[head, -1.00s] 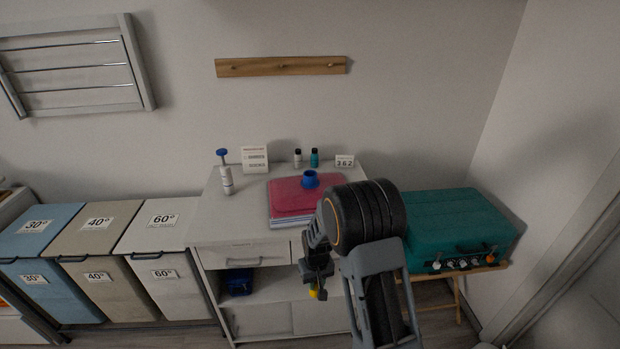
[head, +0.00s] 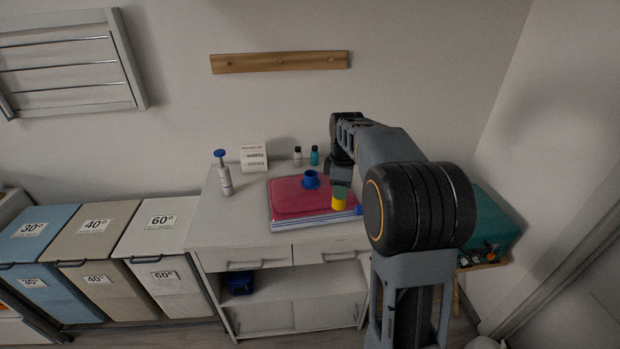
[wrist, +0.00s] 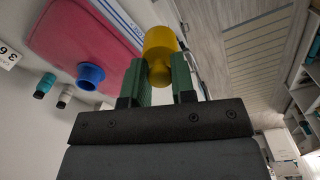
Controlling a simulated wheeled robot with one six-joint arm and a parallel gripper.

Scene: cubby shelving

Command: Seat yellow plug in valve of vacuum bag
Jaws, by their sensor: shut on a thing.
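The vacuum bag (head: 290,198) is a flat pink-red bag lying on the white cabinet top; it also shows in the wrist view (wrist: 75,35). Its blue valve (head: 311,180) stands up near the bag's back right, and the valve (wrist: 90,76) is left of my gripper in the wrist view. My gripper (wrist: 164,78) is shut on the yellow plug (wrist: 160,50), which sits between its green fingers. In the head view the plug (head: 339,198) is over the bag's right edge, right of and apart from the valve. The fingertips are partly hidden in the head view.
Two small bottles (head: 314,156) and a white sign (head: 254,158) stand at the back of the cabinet top. A blue-topped pump (head: 223,172) stands at its left. A teal suitcase (head: 490,225) is at right, partly behind my arm. The front left of the top is clear.

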